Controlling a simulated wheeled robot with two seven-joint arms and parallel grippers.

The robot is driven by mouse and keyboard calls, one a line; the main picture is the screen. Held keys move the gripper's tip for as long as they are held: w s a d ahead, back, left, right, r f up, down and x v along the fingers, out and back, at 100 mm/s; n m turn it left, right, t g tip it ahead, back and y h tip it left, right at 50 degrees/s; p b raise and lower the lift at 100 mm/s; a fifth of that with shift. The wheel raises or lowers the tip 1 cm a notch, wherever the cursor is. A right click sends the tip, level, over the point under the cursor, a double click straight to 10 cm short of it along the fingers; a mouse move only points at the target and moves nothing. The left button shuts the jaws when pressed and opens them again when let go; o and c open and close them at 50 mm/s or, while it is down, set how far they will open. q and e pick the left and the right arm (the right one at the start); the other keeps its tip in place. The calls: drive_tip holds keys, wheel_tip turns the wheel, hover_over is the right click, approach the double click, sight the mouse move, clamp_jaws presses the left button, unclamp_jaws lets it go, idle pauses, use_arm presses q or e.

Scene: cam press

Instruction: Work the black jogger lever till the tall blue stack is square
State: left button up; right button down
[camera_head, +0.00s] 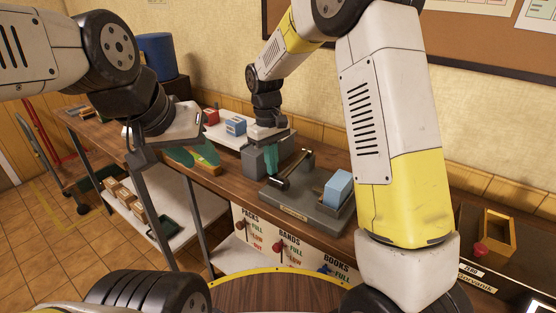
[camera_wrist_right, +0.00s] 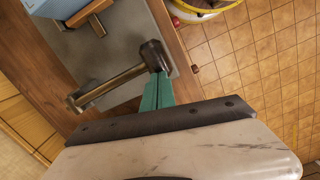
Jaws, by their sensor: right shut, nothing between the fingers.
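The grey jogger (camera_head: 300,208) stands on the wooden bench, with the tall blue stack (camera_head: 338,187) at its right end. In the right wrist view only a corner of the blue stack (camera_wrist_right: 38,10) shows at the top left, so I cannot judge its squareness there. The jogger lever (camera_head: 283,182) has a metal bar and a black end, clear in the right wrist view (camera_wrist_right: 153,56). My right gripper (camera_wrist_right: 160,78) is shut and empty, its teal fingertips close beside the lever's black end; contact is unclear. My left gripper (camera_head: 205,151) is open over the bench further left, apart from the jogger.
A red box (camera_head: 211,117) and a blue box (camera_head: 235,126) stand on a pale shelf behind. A wooden tray (camera_head: 497,235) with a red knob stands on the right. Signs for packs, bands and books hang below the bench front (camera_head: 283,245).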

drive_tip(key=shift+r, duration=0.15)
wheel_tip(320, 180, up, 8)
drive_tip(key=shift+w+a+f, duration=0.25)
drive_tip(key=shift+w+a, duration=0.05)
drive_tip(key=shift+w, duration=0.05)
